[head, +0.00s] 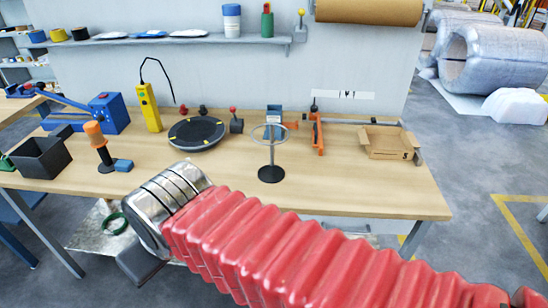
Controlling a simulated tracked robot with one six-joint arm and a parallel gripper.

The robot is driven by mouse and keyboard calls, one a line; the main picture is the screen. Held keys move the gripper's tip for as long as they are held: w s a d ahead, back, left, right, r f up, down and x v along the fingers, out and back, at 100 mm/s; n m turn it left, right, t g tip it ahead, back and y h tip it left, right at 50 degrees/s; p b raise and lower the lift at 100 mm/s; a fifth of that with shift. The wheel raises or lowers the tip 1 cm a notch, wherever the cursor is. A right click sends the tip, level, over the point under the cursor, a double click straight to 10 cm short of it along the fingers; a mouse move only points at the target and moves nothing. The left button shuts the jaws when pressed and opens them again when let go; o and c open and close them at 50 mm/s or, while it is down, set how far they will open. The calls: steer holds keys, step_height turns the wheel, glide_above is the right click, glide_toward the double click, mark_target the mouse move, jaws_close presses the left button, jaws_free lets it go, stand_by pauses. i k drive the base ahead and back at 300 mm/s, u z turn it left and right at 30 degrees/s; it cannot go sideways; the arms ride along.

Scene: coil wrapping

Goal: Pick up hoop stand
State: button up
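The hoop stand (271,158) stands upright on the wooden workbench in the head view. It has a round black base, a thin grey post and a horizontal ring on top. My arm, in a red ribbed sleeve, comes in from the lower right. My gripper (140,266) is at the arm's end, in front of and below the bench's front edge. It is to the left of the stand and well apart from it. Only a dark part of the gripper shows, so its fingers and opening cannot be made out.
A black turntable (196,134) is left of the stand, and a cardboard box (389,143) is right. An orange clamp-like tool (318,134) and a blue holder (274,115) stand behind. The black bin (40,158) is at far left. Bare bench (340,185) lies front right.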

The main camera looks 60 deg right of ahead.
mark_target(272, 174)
steer(key=u, duration=0.05)
steer(key=i, duration=1)
steer(key=z, duration=0.05)
